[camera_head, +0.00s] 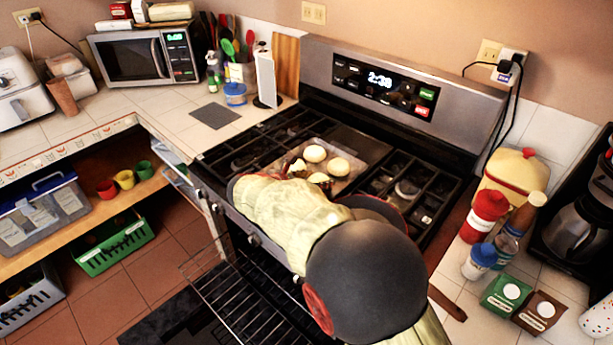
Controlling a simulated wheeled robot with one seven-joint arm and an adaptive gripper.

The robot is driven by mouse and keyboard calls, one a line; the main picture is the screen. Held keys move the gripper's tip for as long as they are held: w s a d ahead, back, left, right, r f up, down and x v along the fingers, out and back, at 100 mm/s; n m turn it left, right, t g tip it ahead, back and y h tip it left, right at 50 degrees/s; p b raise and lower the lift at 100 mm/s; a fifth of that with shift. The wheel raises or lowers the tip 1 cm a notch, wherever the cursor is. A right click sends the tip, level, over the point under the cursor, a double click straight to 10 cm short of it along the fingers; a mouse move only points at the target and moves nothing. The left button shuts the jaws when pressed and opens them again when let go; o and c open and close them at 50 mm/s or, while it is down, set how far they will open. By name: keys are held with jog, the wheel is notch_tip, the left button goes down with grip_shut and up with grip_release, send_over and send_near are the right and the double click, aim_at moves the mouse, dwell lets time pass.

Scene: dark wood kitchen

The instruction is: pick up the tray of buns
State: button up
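The tray of buns (343,183) rests on the middle of the stove top. It is a flat metallic tray. Pale round buns sit on it, such as one bun (314,153) at its back and another (338,167) to the right. Darker round shapes show near its front left. My arm reaches in from the bottom right and covers the front of the stove. My gripper (291,168) seems to be at the tray's front left, with a dark part just showing past the arm. Its fingers are too small and hidden to tell whether they touch the tray.
The stove (385,145) has dark grates on both sides of the tray. The oven is open below, with its wire rack (225,290) pulled out. Bottles and small boxes crowd the right counter. A microwave (145,58) and a utensil holder (243,72) stand at the back left.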

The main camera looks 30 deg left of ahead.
jog(key=c, duration=0.6)
jog(key=shift+r, duration=0.1)
grip_shut()
